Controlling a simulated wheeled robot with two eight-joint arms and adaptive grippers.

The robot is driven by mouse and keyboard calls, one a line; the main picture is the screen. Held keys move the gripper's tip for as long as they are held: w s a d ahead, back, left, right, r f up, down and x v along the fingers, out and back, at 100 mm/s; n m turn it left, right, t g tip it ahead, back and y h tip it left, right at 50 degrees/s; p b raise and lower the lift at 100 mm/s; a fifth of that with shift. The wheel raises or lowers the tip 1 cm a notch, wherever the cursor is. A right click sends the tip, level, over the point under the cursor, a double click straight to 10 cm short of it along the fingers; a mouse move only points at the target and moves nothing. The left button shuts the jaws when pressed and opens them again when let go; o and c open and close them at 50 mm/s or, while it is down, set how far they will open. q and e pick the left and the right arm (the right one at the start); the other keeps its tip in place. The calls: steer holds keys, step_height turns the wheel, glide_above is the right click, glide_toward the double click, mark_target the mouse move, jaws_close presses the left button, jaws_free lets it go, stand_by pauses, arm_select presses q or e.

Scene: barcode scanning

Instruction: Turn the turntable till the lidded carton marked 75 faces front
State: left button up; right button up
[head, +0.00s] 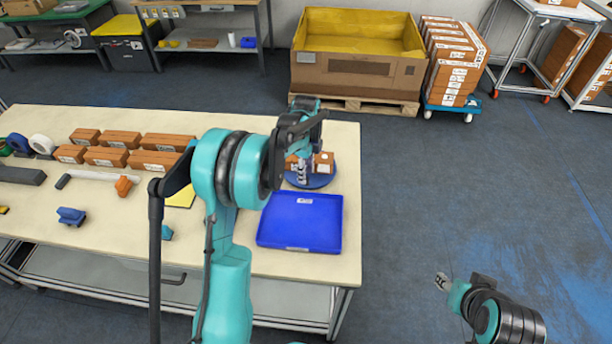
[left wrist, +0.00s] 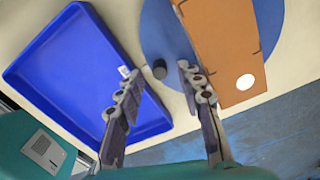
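The blue turntable (head: 322,182) stands at the table's right end, behind the blue tray. Brown cartons (head: 323,161) stand on it, partly hidden by my left arm. No 75 marking is readable. In the left wrist view the turntable (left wrist: 165,30) shows a dark peg (left wrist: 160,69) near its rim and a carton (left wrist: 228,50) with a round white spot. My left gripper (left wrist: 158,84) is open, its fingertips on either side of the peg; contact cannot be told. My right gripper (head: 441,283) is over the floor, away from the table; its fingers are unclear.
The blue tray (head: 300,222) lies directly in front of the turntable, and is empty but for a white label. Several cartons (head: 120,140) stand in rows on the table's left half.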

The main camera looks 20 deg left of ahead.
arm_select(q)
step_height(320, 180, up, 10)
steer(key=shift+f, duration=0.15)
steer(key=shift+s, duration=0.1)
stand_by(0.4)
